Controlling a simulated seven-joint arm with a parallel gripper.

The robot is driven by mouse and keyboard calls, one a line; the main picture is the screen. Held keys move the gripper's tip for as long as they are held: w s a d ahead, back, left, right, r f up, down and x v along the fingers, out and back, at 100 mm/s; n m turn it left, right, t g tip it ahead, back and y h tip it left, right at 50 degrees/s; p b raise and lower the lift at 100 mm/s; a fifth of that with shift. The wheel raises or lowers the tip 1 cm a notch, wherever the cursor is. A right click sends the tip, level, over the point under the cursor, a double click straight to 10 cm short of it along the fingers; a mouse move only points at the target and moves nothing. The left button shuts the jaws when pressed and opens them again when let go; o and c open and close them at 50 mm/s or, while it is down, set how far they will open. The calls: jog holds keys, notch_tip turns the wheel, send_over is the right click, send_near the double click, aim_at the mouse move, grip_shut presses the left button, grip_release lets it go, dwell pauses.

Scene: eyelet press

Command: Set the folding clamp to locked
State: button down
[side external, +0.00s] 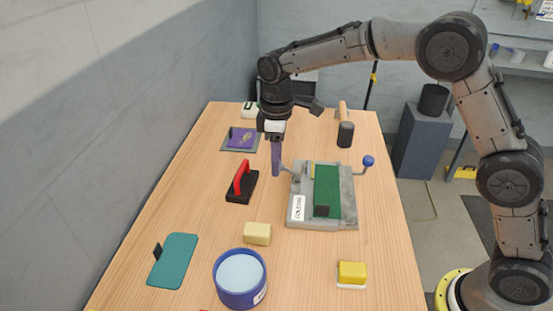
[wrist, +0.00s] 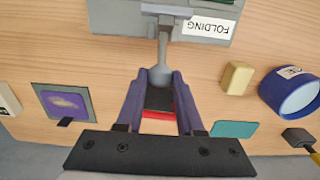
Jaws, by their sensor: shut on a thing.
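The folding clamp is a grey fixture (side external: 348,210) with a green strip and a white label; the label reads FOLDING, upside down, in the wrist view (wrist: 210,27). A grey lever with a rounded end (wrist: 160,75) reaches out from the clamp's left side. A blue ball knob (side external: 368,161) stands on an arm at its right. My gripper (side external: 276,172) points down at the clamp's left, its purple fingers shut on the grey lever's end. In the wrist view the fingers (wrist: 160,82) flank that rounded end. The clamp's far part is cut off there.
A red-handled black block (side external: 242,186) stands close left of my gripper. A purple piece on a grey mat (side external: 228,146) lies behind it. A yellow block (side external: 257,233), blue tub (side external: 241,290), teal board (side external: 173,260) and yellow-white block (side external: 352,274) lie nearer. A mallet (side external: 345,132) lies behind the clamp.

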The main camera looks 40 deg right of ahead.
aim_at(308, 165)
jog(key=shift+d+r, duration=0.1)
jog(key=s+d+t+y, duration=0.1)
jog(key=r+t+y, duration=0.1)
jog(key=t+y, duration=0.1)
jog(key=shift+s+d+r, duration=0.1)
jog(key=shift+s+d, duration=0.25)
jog(key=shift+s, duration=0.05)
jog(key=shift+s+d+r+t+y, duration=0.1)
jog(key=shift+s+d+t+y, duration=0.5)
jog(key=shift+t+y, duration=0.3)
jog(key=s+d+t+y, duration=0.2)
jog(key=t, duration=0.1)
jog(key=shift+d+f+y, duration=0.1)
jog(key=shift+f+y, duration=0.15)
jog(key=shift+y, duration=0.15)
jog(key=shift+s+d+f+t+y, duration=0.2)
jog(key=shift+s+d+t+y, duration=0.1)
jog(key=shift+t+y, duration=0.25)
jog(key=shift+s+d+f+t+y, duration=0.15)
jog(key=shift+s+d+t+y, duration=0.1)
jog(key=shift+t+y, duration=0.25)
jog(key=c, duration=0.5)
grip_release()
jog(key=shift+f, duration=0.1)
jog(key=shift+c, duration=0.2)
